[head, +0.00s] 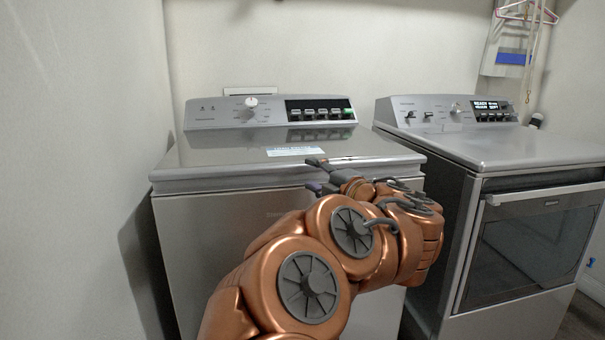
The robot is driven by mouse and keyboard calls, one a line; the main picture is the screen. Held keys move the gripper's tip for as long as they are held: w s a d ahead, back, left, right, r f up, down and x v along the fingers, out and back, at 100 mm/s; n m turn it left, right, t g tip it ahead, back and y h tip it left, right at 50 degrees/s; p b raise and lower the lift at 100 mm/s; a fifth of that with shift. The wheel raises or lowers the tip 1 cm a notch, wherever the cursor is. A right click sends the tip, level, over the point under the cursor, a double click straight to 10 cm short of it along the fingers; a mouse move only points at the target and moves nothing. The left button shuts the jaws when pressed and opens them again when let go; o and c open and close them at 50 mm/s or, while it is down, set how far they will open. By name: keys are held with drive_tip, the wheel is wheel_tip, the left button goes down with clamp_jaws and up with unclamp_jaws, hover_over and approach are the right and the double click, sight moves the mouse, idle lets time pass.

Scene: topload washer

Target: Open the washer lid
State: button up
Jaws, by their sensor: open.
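The grey topload washer (190,250) stands in the middle-left of the head view. Its lid (215,155) lies flat and closed, with a pale label on it. The control panel with a white knob rises behind the lid. My gripper (318,175) is at the lid's front edge, right of centre, with one dark finger showing above the edge level and another part just below it. The gripper is open and nothing shows between its fingers. I cannot tell whether a finger touches the lid. My copper arm hides much of the washer's front and part of the front edge.
A matching grey machine with a dark front window (530,245) stands to the right, with a narrow gap between. A white wall (80,150) is close on the left. A pink hanger (527,14) hangs at the upper right.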

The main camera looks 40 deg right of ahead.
sight(301, 169)
drive_tip(key=shift+w+d+b, duration=0.1)
drive_tip(key=shift+w+b, duration=0.55)
drive_tip(key=shift+w, duration=2.05)
drive_tip(key=shift+c, duration=0.2)
clamp_jaws()
